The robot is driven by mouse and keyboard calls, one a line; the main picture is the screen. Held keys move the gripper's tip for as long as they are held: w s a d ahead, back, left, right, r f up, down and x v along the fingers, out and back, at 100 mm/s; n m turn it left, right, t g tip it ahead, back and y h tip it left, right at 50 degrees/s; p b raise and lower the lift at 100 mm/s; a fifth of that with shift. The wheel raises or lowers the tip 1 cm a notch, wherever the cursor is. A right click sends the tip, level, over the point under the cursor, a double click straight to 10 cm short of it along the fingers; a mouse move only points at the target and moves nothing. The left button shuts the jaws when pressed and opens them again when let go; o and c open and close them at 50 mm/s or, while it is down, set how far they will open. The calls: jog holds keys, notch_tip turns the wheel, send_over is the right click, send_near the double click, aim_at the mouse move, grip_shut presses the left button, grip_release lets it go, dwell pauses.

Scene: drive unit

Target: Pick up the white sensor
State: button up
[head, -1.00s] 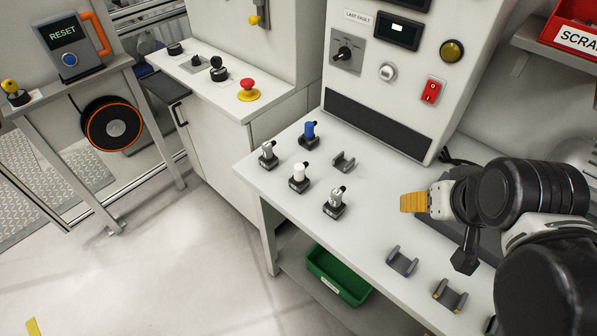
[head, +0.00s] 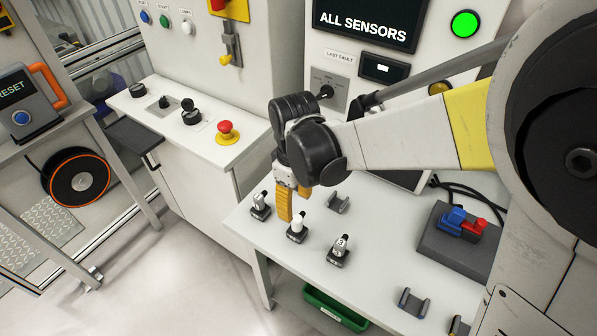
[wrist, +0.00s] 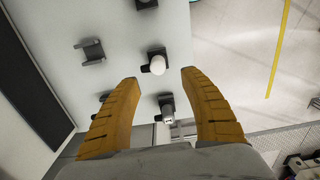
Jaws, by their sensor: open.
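The white sensor (head: 298,221) stands upright in a dark holder on the white bench. It also shows in the wrist view (wrist: 157,65), just beyond the gap between my fingertips. My gripper (head: 294,208) is open and points down, close above and behind the white sensor. Its two yellow fingers (wrist: 159,80) spread to either side in the wrist view, with nothing between them. I cannot tell whether either finger touches the sensor.
Silver-grey sensors stand to the left (head: 261,203) and right (head: 340,246) of the white one. An empty holder (head: 337,203) sits behind. A grey box with blue and red connectors (head: 455,222) lies at right. A green bin (head: 335,308) is below the bench.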

aim_at(297, 218)
notch_tip(297, 218, down, 8)
jog(key=b, duration=0.2)
jog(key=shift+w+d+b, duration=0.15)
jog(key=shift+b, duration=0.2)
grip_shut()
